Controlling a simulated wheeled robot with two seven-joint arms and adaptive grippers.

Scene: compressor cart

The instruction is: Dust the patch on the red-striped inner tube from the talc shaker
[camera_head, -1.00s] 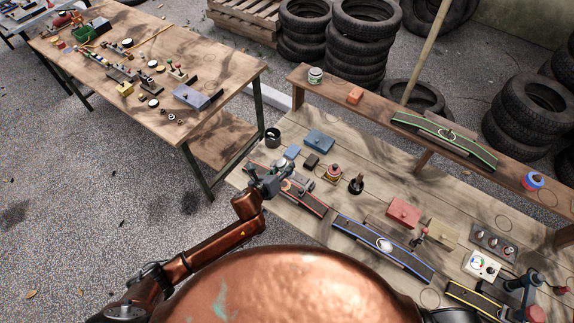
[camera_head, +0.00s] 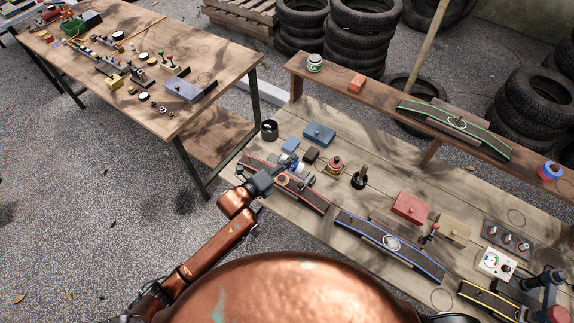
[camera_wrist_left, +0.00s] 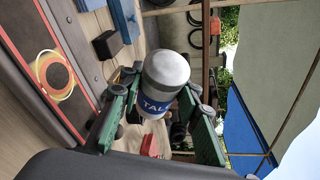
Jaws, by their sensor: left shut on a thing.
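The red-striped inner tube (camera_head: 314,199) lies on the near left of the bench. Its patch, ringed in yellow and orange, shows in the left wrist view (camera_wrist_left: 56,75). My left gripper (camera_head: 284,178) is over the tube and partly covers it in the head view. The shaker looks tipped well over, roughly along the bench plane, beside the patch and apart from the tube. Whether powder is falling cannot be seen.
Blue boxes (camera_head: 319,134), a dark block (camera_head: 311,155) and a red-topped tin (camera_head: 335,166) stand close behind the tube. A blue-striped tube (camera_head: 390,246) lies to the right. A black cup (camera_head: 270,130) stands at the bench's left end.

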